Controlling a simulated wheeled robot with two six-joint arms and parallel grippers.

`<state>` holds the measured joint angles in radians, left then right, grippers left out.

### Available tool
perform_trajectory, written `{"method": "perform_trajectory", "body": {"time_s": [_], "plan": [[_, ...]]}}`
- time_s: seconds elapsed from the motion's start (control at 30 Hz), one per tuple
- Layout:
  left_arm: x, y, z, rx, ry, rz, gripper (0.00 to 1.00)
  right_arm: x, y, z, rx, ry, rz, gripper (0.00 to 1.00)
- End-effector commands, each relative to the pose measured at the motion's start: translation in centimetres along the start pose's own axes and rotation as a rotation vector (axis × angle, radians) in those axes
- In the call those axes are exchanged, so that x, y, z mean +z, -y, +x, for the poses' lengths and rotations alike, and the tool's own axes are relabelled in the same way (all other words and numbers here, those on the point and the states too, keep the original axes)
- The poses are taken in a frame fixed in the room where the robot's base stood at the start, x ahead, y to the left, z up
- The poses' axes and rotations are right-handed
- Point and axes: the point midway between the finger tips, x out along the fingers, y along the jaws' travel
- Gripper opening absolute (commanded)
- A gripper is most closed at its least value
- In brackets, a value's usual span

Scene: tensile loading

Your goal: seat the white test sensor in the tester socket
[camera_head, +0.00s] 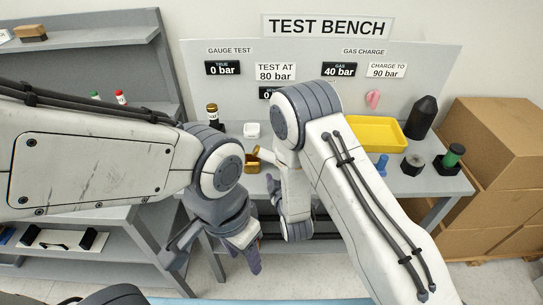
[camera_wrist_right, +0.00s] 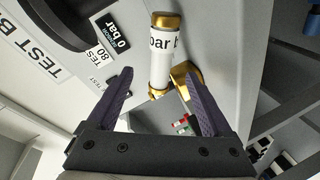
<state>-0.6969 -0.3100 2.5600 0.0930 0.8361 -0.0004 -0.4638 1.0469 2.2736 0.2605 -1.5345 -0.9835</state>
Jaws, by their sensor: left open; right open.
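The white test sensor (camera_wrist_right: 161,50), a white cylinder with gold ends and "bar" lettering, shows in the right wrist view. Its near gold end is beside a gold block (camera_wrist_right: 183,76), probably the tester socket; I cannot tell whether they touch. In the head view the gold block (camera_head: 252,164) sits on the bench, with the sensor (camera_head: 265,155) slanting beside it, partly behind my right arm. My right gripper (camera_wrist_right: 159,73) is open, with the sensor between or just beyond its fingertips. My left gripper (camera_head: 250,258) is open and empty, low in front of the bench.
A yellow tray (camera_head: 376,133), a black bottle (camera_head: 421,118) and a green-topped part (camera_head: 450,158) stand at the bench's right. Cardboard boxes (camera_head: 500,150) are at far right.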

Motion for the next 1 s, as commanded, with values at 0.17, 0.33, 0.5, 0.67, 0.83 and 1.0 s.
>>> {"method": "perform_trajectory", "body": {"time_s": [0.17,0.33,0.5,0.67,0.83,1.0], "plan": [[0.0,0.0,-0.5,0.0,0.0,0.0,0.5,0.0,0.0,1.2,-0.001,0.0,0.001,0.84],[-0.1,-0.1,-1.7,0.0,0.0,0.0,0.5,0.2,-0.1,3.2,0.0,0.001,0.002,0.84],[-0.1,-0.2,-2.4,0.0,0.0,0.0,0.5,0.4,0.1,5.4,-0.001,-0.001,0.001,0.84],[-0.1,-0.2,-2.5,0.0,0.0,-0.001,0.5,0.5,0.2,6.1,-0.002,0.0,0.001,0.84],[-0.1,-0.2,-2.4,0.0,0.0,0.0,0.5,0.5,0.3,6.2,-0.002,0.0,0.001,0.84],[-0.1,-0.2,-2.4,0.0,0.0,-0.001,0.5,0.5,0.3,6.1,-0.002,0.0,0.002,0.27]]}}
